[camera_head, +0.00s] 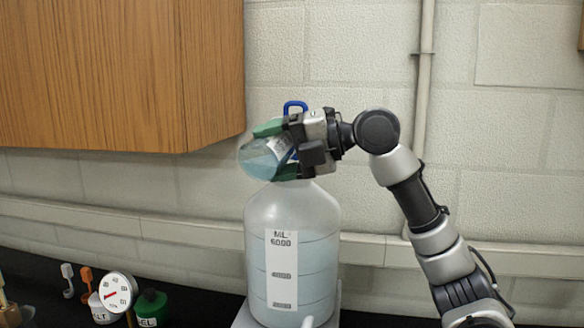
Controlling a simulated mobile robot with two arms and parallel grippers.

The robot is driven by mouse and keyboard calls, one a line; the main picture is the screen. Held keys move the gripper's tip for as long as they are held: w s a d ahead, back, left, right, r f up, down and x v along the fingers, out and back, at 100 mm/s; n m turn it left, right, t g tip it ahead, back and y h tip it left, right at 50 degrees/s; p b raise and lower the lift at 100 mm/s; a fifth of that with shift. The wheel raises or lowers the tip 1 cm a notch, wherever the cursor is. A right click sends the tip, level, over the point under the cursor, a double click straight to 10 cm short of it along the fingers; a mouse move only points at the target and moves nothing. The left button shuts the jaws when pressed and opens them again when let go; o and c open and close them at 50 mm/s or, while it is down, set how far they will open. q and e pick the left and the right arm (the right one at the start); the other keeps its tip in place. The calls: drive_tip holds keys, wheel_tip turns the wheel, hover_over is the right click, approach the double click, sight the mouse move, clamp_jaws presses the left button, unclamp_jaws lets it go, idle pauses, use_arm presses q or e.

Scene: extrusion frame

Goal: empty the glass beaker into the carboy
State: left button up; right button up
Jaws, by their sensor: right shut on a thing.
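The glass beaker (259,162) is tilted far over on its side, with pale blue liquid in it and a white label. My right gripper (279,150) has green-padded fingers shut on the beaker, one above and one below. It holds the beaker just above the top of the carboy (260,225). The carboy is translucent white, stands upright and has a white scale strip and bluish liquid inside. Its mouth is hidden behind the lower finger and the beaker. I cannot tell whether liquid is flowing. My left gripper is not in view.
A wooden cabinet (120,70) hangs at the upper left, close to the beaker. A round dial gauge (115,291), a green bottle (151,307) and other small items stand on the dark bench at lower left. A blue loop (295,106) shows behind the gripper. A pipe (425,70) runs down the wall.

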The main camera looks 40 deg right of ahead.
sight(280, 137)
drive_tip(key=shift+w+d+r+m+y, duration=0.3)
drive_tip(key=shift+d+r+m+y, duration=0.1)
drive_tip(key=shift+d+r+m, duration=0.2)
idle(0.6)
drive_tip(key=shift+w+d+r+m+y+p, duration=0.15)
drive_tip(key=shift+d+r+m+y+p, duration=0.2)
drive_tip(key=shift+r+m, duration=0.35)
idle(0.7)
